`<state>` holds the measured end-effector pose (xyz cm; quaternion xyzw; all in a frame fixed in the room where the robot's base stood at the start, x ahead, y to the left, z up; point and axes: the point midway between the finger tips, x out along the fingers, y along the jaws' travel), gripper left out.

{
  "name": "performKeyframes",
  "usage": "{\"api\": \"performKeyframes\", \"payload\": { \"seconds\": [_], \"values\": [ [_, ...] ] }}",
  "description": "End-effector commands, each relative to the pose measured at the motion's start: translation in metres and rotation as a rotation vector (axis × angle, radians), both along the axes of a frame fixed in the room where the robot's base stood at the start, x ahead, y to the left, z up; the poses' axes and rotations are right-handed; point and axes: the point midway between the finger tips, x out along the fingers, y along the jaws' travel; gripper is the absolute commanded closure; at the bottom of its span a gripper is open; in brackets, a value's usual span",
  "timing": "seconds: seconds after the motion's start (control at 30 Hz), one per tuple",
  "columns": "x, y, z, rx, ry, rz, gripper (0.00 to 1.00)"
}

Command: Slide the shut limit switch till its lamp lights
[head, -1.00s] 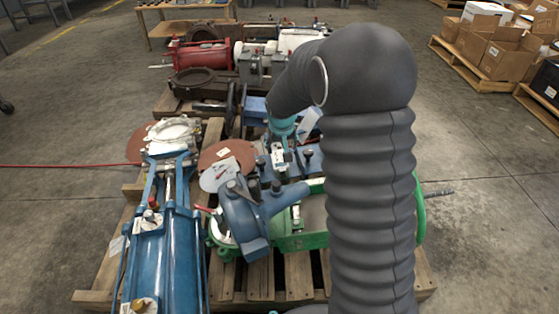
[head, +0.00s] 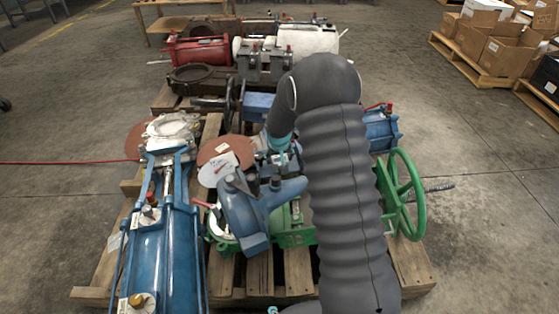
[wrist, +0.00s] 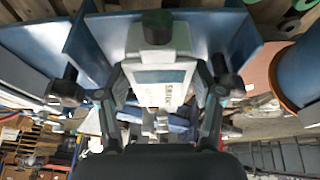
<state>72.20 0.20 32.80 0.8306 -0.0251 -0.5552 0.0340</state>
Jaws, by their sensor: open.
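In the wrist view a light grey housing with a black round cap, which looks like the limit switch (wrist: 160,66), stands between the fingers of my gripper (wrist: 160,88). The fingers are open, one on each side, and I see no clear contact. A blue metal plate (wrist: 88,42) lies behind the housing. No lit lamp can be made out. In the head view my arm reaches over the pallet, and its teal wrist part (head: 280,143) is just behind a blue valve actuator (head: 246,212). My arm hides the fingertips there, and the switch cannot be told apart.
A long blue cylinder (head: 160,250) lies at the left of the wooden pallet (head: 262,278). A green handwheel (head: 405,193) stands at the right. A red cylinder (head: 200,50) and other valve parts lie behind. Open floor (head: 480,200) is at the right, with boxes (head: 497,48) beyond.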

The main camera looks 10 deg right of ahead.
Motion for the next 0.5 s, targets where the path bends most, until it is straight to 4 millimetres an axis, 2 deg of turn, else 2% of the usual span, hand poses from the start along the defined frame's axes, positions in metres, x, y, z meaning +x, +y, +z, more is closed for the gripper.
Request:
{"api": "performKeyframes", "payload": {
  "seconds": [0.2, 0.5],
  "values": [
    [0.0056, -0.0013, -0.0147, 0.000, 0.001, -0.001, 0.33],
    [0.0063, -0.0012, -0.0155, 0.000, 0.000, -0.001, 0.33]
  ]
}}
